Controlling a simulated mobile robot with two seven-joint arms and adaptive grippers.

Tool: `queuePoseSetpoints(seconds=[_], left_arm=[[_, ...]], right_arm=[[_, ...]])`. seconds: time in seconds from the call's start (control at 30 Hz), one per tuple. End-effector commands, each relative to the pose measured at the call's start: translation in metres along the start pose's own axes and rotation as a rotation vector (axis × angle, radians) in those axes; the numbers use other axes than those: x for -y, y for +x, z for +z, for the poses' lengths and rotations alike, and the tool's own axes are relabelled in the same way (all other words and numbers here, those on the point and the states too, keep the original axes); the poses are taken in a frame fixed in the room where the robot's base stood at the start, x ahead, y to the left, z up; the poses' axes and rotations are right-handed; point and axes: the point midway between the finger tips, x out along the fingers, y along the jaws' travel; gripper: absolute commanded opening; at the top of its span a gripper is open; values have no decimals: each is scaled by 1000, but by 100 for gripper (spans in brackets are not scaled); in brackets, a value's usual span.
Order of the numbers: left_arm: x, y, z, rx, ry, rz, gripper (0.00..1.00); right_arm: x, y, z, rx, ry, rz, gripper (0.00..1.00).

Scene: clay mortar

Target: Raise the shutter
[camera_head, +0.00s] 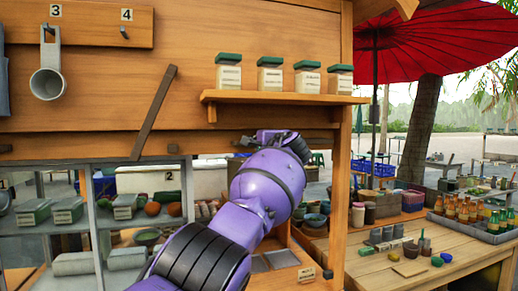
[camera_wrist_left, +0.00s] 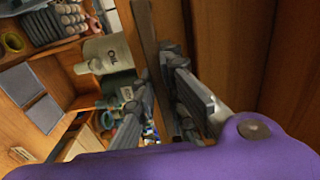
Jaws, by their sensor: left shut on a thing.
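The shutter (camera_head: 95,122) appears to be the broad wooden panel across the stall front, with a thin dark strip along its lower edge. Open space with shelves shows below it. My left gripper (camera_head: 266,137) is at the panel's lower edge, below the small shelf of jars, mostly hidden by my purple wrist. In the left wrist view, its two grey fingers (camera_wrist_left: 165,105) are shut around a dark bar (camera_wrist_left: 150,40) that runs along the wooden panel (camera_wrist_left: 230,50). The exact contact is partly hidden. My right gripper is not in view.
A shelf (camera_head: 290,99) with several green-lidded jars juts out just above my wrist. A dark slanted bar (camera_head: 154,112) and a hanging cup (camera_head: 48,82) are to the left. A wooden post (camera_head: 341,190) stands close right of my arm. Bowls and boxes fill the lower shelves.

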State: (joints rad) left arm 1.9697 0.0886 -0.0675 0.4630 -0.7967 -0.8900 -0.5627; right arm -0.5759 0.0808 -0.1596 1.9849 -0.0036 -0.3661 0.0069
Motion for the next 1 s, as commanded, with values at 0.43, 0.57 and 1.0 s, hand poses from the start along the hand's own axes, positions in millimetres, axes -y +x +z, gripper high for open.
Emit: queuePoseSetpoints(seconds=[0.43, 0.57, 1.0], left_arm=[[14, -2, 1, -2, -2, -20, 30], [10, -2, 1, -2, -1, -15, 30], [6, -15, -1, -2, -3, -12, 30]], right_arm=[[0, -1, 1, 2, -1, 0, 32], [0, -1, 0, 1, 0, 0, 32], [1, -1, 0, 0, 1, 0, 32]])
